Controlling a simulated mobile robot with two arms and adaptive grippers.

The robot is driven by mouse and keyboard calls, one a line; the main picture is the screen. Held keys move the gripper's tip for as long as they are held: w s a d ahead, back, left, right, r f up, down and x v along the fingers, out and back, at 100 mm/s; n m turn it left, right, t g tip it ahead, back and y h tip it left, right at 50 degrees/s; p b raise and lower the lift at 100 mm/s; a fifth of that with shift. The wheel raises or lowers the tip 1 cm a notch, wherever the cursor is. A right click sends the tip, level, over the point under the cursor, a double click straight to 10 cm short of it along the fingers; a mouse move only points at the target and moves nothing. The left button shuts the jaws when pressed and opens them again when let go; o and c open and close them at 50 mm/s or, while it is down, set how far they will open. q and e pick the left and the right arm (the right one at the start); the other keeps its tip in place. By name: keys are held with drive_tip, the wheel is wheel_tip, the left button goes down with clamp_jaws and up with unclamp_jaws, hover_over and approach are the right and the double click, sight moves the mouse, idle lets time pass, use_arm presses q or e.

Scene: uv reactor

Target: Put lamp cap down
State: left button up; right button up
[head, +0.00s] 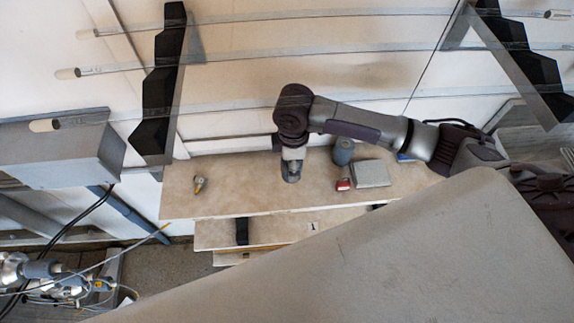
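My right arm reaches in from the right. Its gripper (291,176) points down over the top board of the wooden bench (235,191), close to the surface. The fingers are small and seen from above, so I cannot tell whether they are open or shut or hold a lamp cap. A small grey and yellow piece (199,184) lies on the board to the left of the gripper; I cannot tell what it is. Pale end caps (67,73) sit on the left ends of the long clear tubes.
Right of the gripper on the bench are a dark grey cylinder (343,151), a small red item (343,184) and a flat grey box (371,173). Black stepped brackets (163,90) hold the tubes above. Bare board lies between the yellow piece and the gripper.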

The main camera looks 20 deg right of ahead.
drive_tip(key=shift+w+a+f, duration=0.25)
drive_tip(key=shift+w+f, duration=0.55)
drive_tip(key=shift+w, duration=0.2)
wheel_tip(320, 180, down, 3)
drive_tip(key=shift+s+f+p, duration=0.1)
drive_tip(key=shift+p, duration=0.4)
drive_tip(key=shift+f, duration=0.2)
use_arm(q)
drive_tip(key=shift+w+d+r, duration=0.1)
drive_tip(key=shift+w+r, duration=0.2)
drive_tip(key=shift+w, duration=0.2)
drive_tip(key=shift+w+r, duration=0.3)
drive_tip(key=shift+w, duration=0.2)
use_arm(e)
drive_tip(key=o, duration=1.4)
use_arm(q)
drive_tip(key=shift+f+b, duration=0.95)
drive_tip(key=shift+b, duration=0.05)
use_arm(e)
wheel_tip(320, 180, up, 12)
drive_tip(key=shift+r, duration=0.1)
